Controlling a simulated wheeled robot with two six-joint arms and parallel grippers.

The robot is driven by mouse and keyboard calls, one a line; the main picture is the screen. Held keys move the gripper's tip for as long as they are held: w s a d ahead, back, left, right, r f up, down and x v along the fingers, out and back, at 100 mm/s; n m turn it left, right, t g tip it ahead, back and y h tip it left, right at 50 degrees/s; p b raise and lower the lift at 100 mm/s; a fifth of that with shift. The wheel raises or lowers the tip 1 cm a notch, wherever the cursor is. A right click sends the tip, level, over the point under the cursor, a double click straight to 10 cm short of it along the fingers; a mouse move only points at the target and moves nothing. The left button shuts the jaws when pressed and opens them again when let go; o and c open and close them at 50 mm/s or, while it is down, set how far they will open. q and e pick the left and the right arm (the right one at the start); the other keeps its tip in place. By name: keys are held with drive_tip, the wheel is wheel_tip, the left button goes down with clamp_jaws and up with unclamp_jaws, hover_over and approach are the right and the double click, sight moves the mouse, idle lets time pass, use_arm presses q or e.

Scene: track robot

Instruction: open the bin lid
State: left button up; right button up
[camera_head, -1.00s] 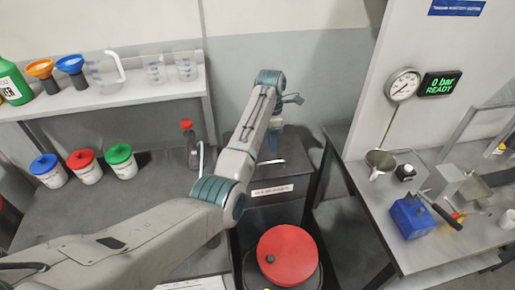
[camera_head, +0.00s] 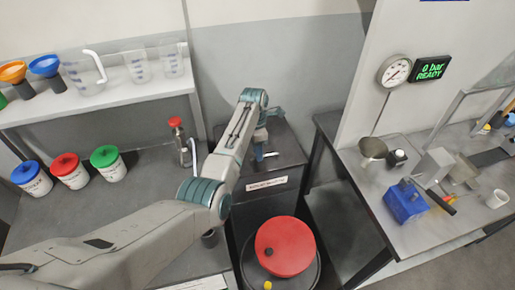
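The bin (camera_head: 246,208) is a dark grey box with a white label (camera_head: 267,184) on its front, standing against the back wall. Its lid (camera_head: 290,153) lies flat and closed, with a small light handle or edge strip (camera_head: 269,156) near the front. My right gripper is out of view.
A red round lid (camera_head: 285,246) tops a dark drum in front of the bin. A bench on the left holds several white tubs with coloured lids and a red-capped bottle (camera_head: 177,132). A metal table (camera_head: 385,199) stands on the right.

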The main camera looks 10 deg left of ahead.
use_arm(q)
drive_tip(key=shift+s+d+f, duration=0.1)
drive_tip(key=shift+s+d, duration=0.05)
drive_tip(key=shift+d, duration=0.1)
drive_tip(key=shift+c, duration=0.2)
drive_tip(key=shift+a, duration=0.15)
clamp_jaws()
